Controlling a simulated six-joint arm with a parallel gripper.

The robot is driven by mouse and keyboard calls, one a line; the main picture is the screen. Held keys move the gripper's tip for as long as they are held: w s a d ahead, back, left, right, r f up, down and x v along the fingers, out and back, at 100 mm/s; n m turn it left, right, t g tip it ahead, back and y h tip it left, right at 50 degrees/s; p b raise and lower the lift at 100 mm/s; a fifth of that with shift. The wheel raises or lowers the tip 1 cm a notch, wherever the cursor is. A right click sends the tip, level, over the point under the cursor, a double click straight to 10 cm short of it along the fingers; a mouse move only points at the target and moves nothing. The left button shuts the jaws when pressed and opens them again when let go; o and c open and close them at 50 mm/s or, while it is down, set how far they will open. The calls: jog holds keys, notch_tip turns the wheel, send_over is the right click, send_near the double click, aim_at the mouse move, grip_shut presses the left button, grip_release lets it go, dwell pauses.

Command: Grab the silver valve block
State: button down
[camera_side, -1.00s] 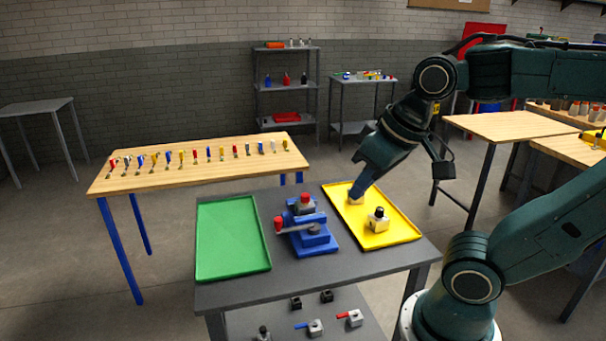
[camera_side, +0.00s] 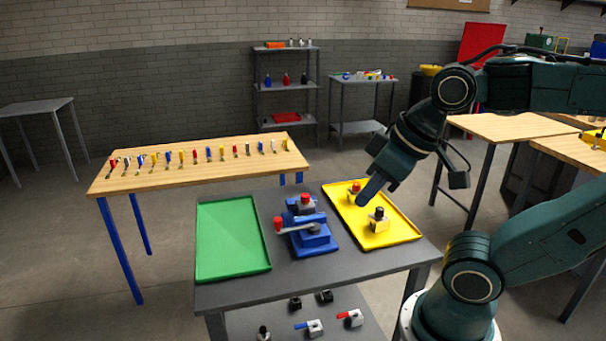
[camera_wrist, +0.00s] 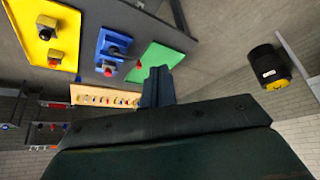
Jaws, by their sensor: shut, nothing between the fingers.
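The yellow tray (camera_side: 395,238) holds two small blocks. A brass-toned block with a red knob (camera_side: 354,194) stands farther back. My gripper (camera_side: 361,198) is shut and empty, pointing down and left over the tray between the two blocks. It overlaps the red-knobbed block's right edge in the side view; I cannot tell whether they touch. The wrist view shows the shut fingers (camera_wrist: 157,80).
A blue fixture (camera_side: 312,240) with red-tipped parts stands left of the yellow tray. An empty green tray (camera_side: 232,240) lies farther left. Loose valves (camera_side: 315,327) sit on the lower shelf. A wooden table (camera_side: 200,174) with several small parts stands behind.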

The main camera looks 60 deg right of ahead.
jog(key=c, duration=0.6)
grip_release()
jog(key=shift+c, duration=0.2)
jog(key=shift+w, duration=0.1)
jog(key=w+d+m+g, duration=0.1)
jog(key=w+d+m, duration=0.1)
jog(key=w+d, duration=0.4)
jog(key=w+d+m+g, duration=0.2)
jog(key=w+d+m, duration=0.1)
jog(key=w, duration=0.6)
jog(key=w+d+f+m+g, duration=0.1)
jog(key=w+d+f+m, duration=0.1)
jog(key=w+d+f, duration=0.2)
jog(key=w+d+f+m+g, duration=0.1)
jog(key=w+d+f, duration=0.4)
jog(key=d, duration=0.6)
jog(key=shift+w+f+m+g, duration=0.3)
jog(key=shift+f+m, duration=0.2)
jog(key=shift+f, duration=0.35)
jog(key=shift+d, duration=0.1)
